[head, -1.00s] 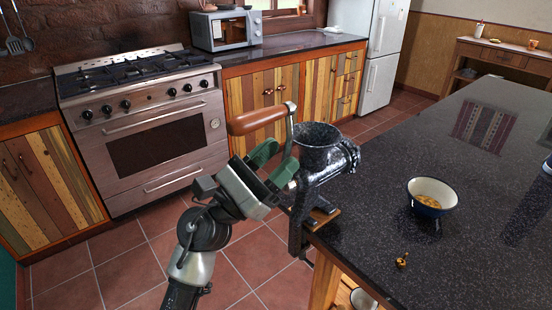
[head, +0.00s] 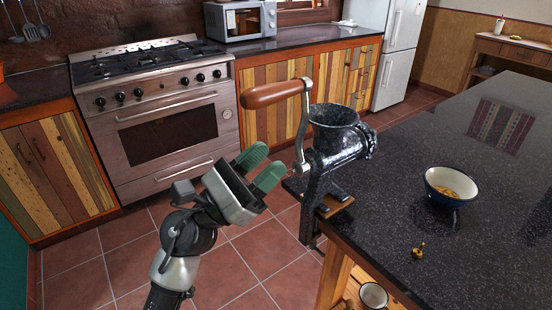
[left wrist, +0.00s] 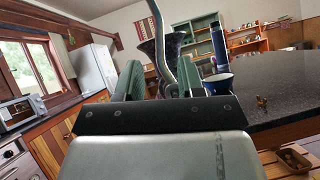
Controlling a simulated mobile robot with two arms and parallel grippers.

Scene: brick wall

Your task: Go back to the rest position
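My left gripper (head: 263,164) is in front of the table's left corner, its two green fingers apart with nothing between them. The fingers also frame the left wrist view (left wrist: 158,82). A dark speckled meat grinder (head: 335,140) is clamped at the table corner, to the right of the gripper. Its crank has a brown wooden handle (head: 272,94) pointing left, above the fingers. The gripper looks clear of the crank. In the left wrist view the metal crank (left wrist: 162,40) stands beyond the fingers. My right gripper is not in view.
The dark speckled table (head: 420,130) holds a white bowl (head: 436,177) with yellowish food and a small brass-coloured piece (head: 418,251). A mug (head: 373,296) sits beneath the tabletop. The stove (head: 160,120) stands behind, with open tiled floor (head: 250,258) before it.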

